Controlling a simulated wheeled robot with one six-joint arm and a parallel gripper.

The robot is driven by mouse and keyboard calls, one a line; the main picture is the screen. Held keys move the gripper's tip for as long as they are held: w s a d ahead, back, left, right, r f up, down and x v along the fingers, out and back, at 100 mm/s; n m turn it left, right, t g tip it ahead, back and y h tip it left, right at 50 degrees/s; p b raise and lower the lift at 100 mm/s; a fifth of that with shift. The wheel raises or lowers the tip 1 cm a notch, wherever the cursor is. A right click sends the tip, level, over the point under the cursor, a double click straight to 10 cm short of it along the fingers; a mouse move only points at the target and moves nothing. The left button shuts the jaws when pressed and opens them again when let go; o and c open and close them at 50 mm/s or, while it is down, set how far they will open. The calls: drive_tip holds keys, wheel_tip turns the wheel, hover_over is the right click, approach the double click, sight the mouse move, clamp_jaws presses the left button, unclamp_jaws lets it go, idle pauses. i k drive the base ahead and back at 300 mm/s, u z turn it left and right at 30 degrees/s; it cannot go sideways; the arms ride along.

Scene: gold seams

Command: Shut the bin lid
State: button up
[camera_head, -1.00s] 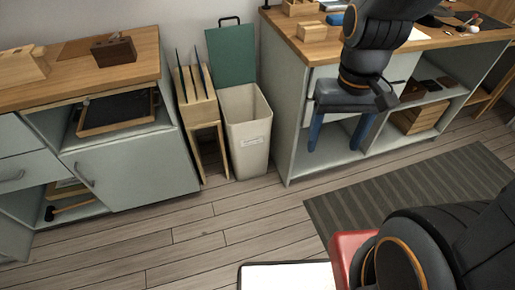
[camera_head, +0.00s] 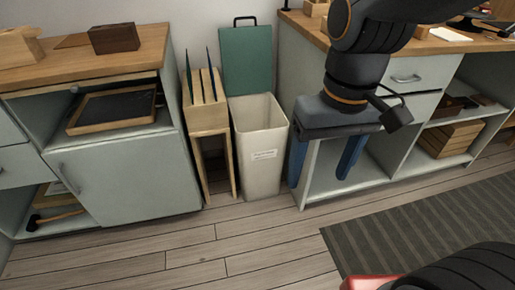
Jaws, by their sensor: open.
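The bin (camera_head: 259,150) is a cream, tapered box with a small label, standing on the floor between a wooden rack and the right cabinet. Its green lid (camera_head: 246,60) stands upright behind the opening, against the wall, with a dark handle on its top edge. The bin is open. My gripper (camera_head: 321,178) hangs to the right of the bin, in front of the right cabinet, with its two blue fingers apart and pointing down. Nothing shows between the fingers. The gripper appears apart from the lid.
A wooden rack (camera_head: 206,110) with slots stands close on the bin's left. The left cabinet (camera_head: 130,178) and right cabinet (camera_head: 300,80) flank the gap. The wooden floor (camera_head: 190,247) in front is clear. A dark striped mat (camera_head: 430,225) lies at right.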

sight(246, 53)
drive_tip(key=u, duration=0.35)
drive_tip(key=i, duration=0.85)
drive_tip(key=u, duration=0.15)
